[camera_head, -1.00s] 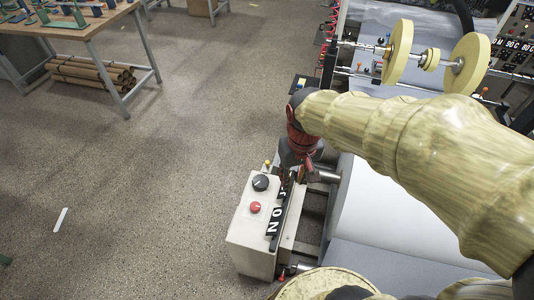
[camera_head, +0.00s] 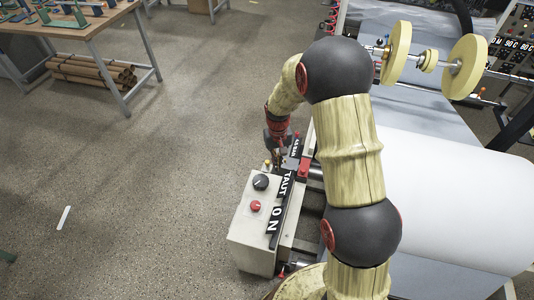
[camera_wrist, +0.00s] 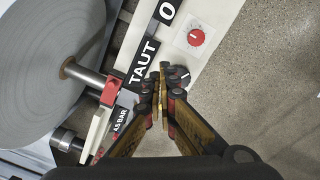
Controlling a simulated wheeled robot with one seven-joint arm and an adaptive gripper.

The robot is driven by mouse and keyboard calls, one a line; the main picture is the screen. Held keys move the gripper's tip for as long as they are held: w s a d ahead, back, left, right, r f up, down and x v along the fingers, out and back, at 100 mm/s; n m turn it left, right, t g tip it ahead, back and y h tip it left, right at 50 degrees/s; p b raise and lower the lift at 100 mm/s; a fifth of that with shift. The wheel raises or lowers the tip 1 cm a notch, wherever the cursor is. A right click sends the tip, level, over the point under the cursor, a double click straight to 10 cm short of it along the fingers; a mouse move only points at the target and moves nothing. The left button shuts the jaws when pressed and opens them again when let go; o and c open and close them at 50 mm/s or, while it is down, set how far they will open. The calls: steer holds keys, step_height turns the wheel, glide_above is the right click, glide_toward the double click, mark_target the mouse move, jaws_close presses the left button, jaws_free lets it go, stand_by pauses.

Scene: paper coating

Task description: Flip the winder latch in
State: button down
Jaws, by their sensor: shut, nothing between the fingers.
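A red block (camera_wrist: 110,92) with a cream lever-like bar (camera_wrist: 97,128) below it sits by the end of the roll shaft in the wrist view; I take it for the winder latch. A small red part (camera_head: 303,167) shows at the same spot in the head view. My gripper (camera_wrist: 163,80) is shut and empty, its fingertips to the right of the red block, over the edge of the control box and apart from the latch. In the head view my gripper (camera_head: 278,148) is by the box's far end, its fingertips partly hidden.
A big white roll (camera_head: 450,195) lies to the right.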

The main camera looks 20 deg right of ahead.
steer(key=w+d+f, duration=0.1)
steer(key=w+f, duration=0.6)
steer(key=f, duration=0.4)
steer(key=t, duration=0.2)
glide_toward(267, 166)
steer(key=s+r, duration=0.1)
steer(key=r, duration=0.1)
steer(key=w+d+r+t, duration=0.1)
steer(key=w+r+t, duration=0.1)
steer(key=w, duration=0.4)
steer(key=shift+w+r+m+t+p, duration=0.3)
steer(key=shift+r+p, duration=0.15)
steer(key=shift+r, duration=0.05)
steer(key=shift+d+f, duration=0.1)
steer(key=b+x, duration=0.3)
steer(key=x, duration=0.7)
steer(key=s, duration=0.4)
